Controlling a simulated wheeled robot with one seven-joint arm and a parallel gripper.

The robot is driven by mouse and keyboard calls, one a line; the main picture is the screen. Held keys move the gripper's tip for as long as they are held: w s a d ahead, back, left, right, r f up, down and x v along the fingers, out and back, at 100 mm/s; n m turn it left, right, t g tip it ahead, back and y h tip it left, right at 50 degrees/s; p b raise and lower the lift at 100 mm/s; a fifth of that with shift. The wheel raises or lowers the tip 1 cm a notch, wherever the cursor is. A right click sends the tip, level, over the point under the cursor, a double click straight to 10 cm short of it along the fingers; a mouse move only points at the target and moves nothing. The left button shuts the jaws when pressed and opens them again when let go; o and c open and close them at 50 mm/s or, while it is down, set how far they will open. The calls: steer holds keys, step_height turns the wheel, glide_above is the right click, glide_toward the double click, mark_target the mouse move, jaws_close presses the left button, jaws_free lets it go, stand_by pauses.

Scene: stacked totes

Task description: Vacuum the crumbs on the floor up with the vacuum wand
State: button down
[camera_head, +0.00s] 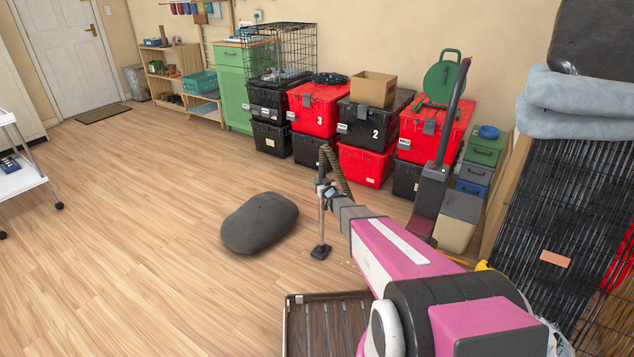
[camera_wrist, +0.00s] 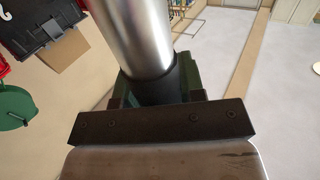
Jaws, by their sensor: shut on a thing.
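The vacuum wand (camera_head: 321,220) is a thin silver tube with a flat dark nozzle (camera_head: 320,251) at its lower end, on or close to the wood floor. My gripper (camera_head: 328,193) is shut on the upper part of the wand, which stands nearly upright. A ribbed brown hose (camera_head: 337,168) arches from its top. In the wrist view the silver tube (camera_wrist: 135,35) runs up from a dark collar between my jaws (camera_wrist: 160,90). A few small pale crumbs (camera_head: 349,263) show on the floor right of the nozzle, partly hidden by my arm.
A grey cushion (camera_head: 260,222) lies just left of the wand. A slatted wooden crate (camera_head: 326,328) is at the front. Stacked red and black totes (camera_head: 365,164) line the wall. A dark upright handle (camera_head: 452,110) stands before them. Floor at left is clear, with a white cart (camera_head: 20,180) beyond.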

steer(key=s+d+r, duration=0.1)
steer(key=s+d, duration=0.6)
steer(key=d, duration=0.3)
steer(key=s+d+r, duration=0.2)
steer(key=s+d, duration=0.5)
steer(key=d, duration=0.3)
steer(key=shift+s+d+r, duration=0.2)
steer(key=shift+s+r, duration=0.05)
steer(key=shift+s, duration=0.15)
stand_by(1.8)
steer(key=shift+r, duration=0.1)
